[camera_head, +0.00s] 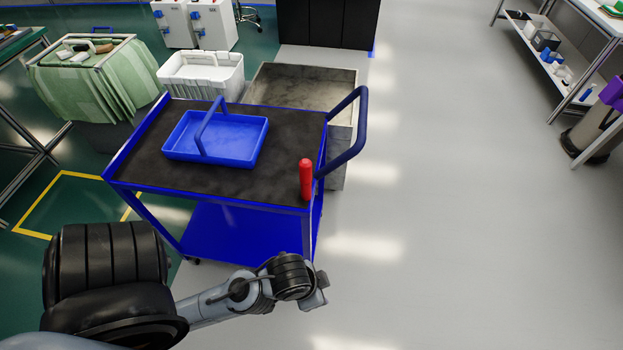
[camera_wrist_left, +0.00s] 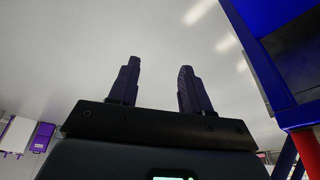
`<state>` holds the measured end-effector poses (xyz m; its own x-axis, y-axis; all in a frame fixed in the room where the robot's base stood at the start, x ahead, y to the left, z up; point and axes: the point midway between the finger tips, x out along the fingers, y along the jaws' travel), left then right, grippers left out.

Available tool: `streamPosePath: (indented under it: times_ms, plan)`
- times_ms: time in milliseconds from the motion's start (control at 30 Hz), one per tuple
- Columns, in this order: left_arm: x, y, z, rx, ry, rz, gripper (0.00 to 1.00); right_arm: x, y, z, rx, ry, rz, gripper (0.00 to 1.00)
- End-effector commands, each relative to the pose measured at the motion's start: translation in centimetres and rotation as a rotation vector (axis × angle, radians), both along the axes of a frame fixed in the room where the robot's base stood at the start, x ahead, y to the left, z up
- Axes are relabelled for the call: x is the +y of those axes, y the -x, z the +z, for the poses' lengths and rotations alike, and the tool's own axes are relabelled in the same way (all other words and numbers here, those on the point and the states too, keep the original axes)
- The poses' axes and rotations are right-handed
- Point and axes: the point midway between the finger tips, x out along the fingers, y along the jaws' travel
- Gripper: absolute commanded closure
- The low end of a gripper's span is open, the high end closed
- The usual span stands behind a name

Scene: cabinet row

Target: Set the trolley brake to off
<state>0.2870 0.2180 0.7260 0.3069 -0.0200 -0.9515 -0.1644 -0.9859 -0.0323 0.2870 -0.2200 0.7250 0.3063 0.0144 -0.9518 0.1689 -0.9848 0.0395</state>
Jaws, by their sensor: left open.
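A blue trolley (camera_head: 215,235) with a dark top stands in front of me in the head view. A red upright lever (camera_head: 306,180), likely the brake, stands at its near right corner, below the blue push handle (camera_head: 350,150). My left gripper (camera_head: 316,290) is low and in front of that corner, apart from the lever. In the left wrist view my gripper (camera_wrist_left: 158,88) shows two parted, empty fingers. Blue trolley parts (camera_wrist_left: 265,60) and a red part (camera_wrist_left: 306,150) lie at the right of that view. My right gripper is out of view.
A blue tray (camera_head: 240,155) with a handle sits on the trolley top. A grey box (camera_head: 300,90) and a white basket (camera_head: 200,72) stand behind it. Open grey floor (camera_head: 450,200) lies to the right. A shelf rack (camera_head: 560,75) stands far right.

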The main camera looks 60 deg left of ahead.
Motion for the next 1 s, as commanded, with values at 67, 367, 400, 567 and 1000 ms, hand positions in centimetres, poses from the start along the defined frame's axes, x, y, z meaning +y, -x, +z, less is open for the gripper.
streamPosePath:
  times_ms: [67, 367, 400, 567, 1000]
  plan:
    - [0.0, 0.0, 0.0, 0.000, 0.000, 0.000, 0.52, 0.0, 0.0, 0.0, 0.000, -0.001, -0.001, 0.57]
    - [0.1, -0.2, 0.2, -0.001, -0.008, -0.009, 0.41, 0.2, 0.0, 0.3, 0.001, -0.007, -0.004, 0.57]
    - [0.1, -0.3, 0.4, -0.004, -0.013, -0.018, 0.41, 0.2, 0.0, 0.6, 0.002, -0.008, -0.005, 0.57]
    - [0.1, -2.0, 2.1, -0.028, -0.065, -0.113, 0.41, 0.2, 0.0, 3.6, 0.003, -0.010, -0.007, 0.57]
    - [2.4, -10.1, 8.9, -0.087, -0.308, -0.712, 0.41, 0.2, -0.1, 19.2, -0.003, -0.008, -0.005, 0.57]
